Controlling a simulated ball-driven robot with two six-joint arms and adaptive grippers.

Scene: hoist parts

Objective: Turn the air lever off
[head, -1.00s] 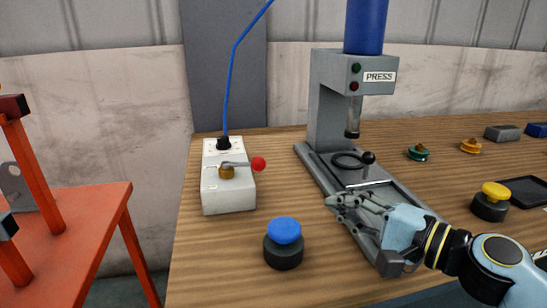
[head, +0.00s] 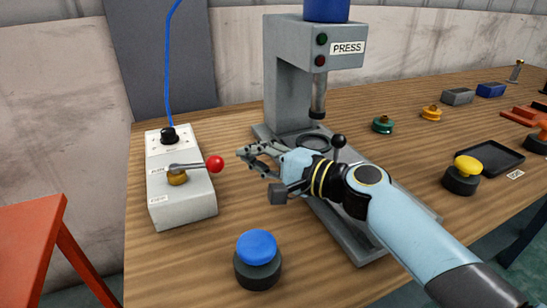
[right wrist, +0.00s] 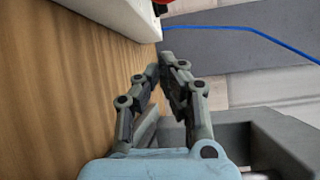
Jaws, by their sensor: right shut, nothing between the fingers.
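The air lever (head: 196,166) is a metal handle with a red ball end (head: 215,164), on a brass valve body (head: 177,177) on a white box (head: 183,208). The lever points right, across the box. A blue hose enters the box top. My right gripper (head: 240,151) is just right of the red ball, fingers toward it, apart from it. It is shut and empty. In the right wrist view the fingers (right wrist: 158,62) converge near the white box's edge (right wrist: 125,14), and a sliver of the red ball (right wrist: 160,8) shows at the top. My left gripper is not in view.
The grey press (head: 284,75) stands behind my right arm, its base rail under the forearm. A black-based blue button (head: 257,252) stands in front of the box. An orange table (head: 33,240) is at left. Other parts lie to the right.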

